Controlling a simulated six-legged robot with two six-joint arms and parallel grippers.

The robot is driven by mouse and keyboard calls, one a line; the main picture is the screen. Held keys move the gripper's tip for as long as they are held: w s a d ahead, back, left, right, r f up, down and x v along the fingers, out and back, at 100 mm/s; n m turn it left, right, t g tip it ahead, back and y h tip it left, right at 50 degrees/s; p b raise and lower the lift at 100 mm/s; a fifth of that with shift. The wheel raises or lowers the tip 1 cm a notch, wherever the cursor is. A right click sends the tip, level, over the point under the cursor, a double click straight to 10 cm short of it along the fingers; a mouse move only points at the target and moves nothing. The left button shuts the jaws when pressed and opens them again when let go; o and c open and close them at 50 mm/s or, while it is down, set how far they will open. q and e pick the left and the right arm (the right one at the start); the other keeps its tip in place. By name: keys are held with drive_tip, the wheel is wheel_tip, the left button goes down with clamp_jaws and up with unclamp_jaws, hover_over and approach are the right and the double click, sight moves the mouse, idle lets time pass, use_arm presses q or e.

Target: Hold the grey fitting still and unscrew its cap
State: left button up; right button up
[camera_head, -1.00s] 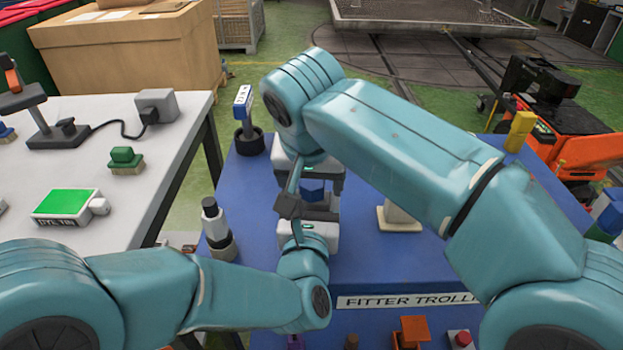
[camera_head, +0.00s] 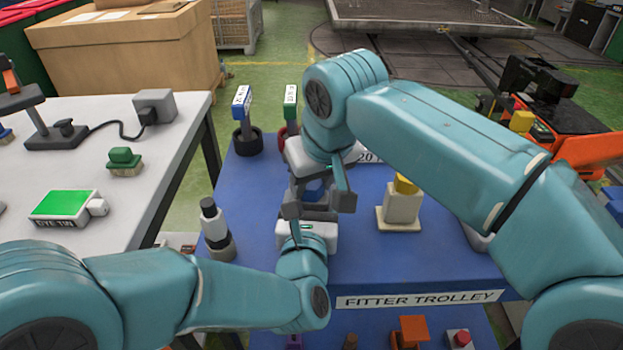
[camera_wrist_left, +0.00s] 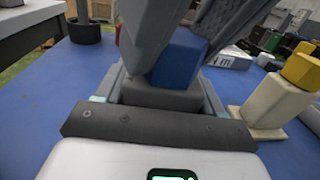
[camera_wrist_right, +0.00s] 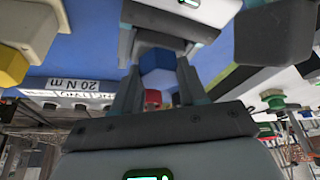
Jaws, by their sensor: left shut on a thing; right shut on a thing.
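The grey fitting (camera_wrist_left: 165,98) sits between the fingers of my left gripper (camera_head: 320,210), which is shut on it low over the blue trolley top. The left gripper also shows in the left wrist view (camera_wrist_left: 160,92). The blue cap (camera_wrist_left: 178,58) is directly against the fitting's upper end; I cannot tell how far its thread is turned. My right gripper (camera_head: 316,187) is above the left one and shut on the cap. The cap also shows between the right fingers in the right wrist view (camera_wrist_right: 157,60). In the head view the grippers mostly hide cap and fitting.
On the blue trolley (camera_head: 265,200), a cream block with a yellow top (camera_head: 401,208) stands right of the grippers and a dark, white-banded cylinder (camera_head: 216,230) left. Behind are a blue-tagged tool (camera_head: 243,105) and a green-tagged tool (camera_head: 290,103). A white table (camera_head: 170,165) is at left.

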drive_tip(key=n+y, duration=0.1)
drive_tip(key=n, duration=0.1)
drive_tip(key=shift+w+d+n+g, duration=0.1)
drive_tip(key=shift+n+g, duration=0.3)
drive_tip(key=n+y, duration=0.1)
drive_tip(key=n, duration=0.2)
drive_tip(key=shift+g, duration=0.3)
drive_tip(key=shift+n, duration=0.7)
drive_tip(key=n+g, duration=0.2)
drive_tip(key=n, duration=0.2)
drive_tip(key=shift+w+n+y, duration=0.1)
drive_tip(key=shift+n+y, duration=0.2)
drive_tip(key=shift+n, duration=0.1)
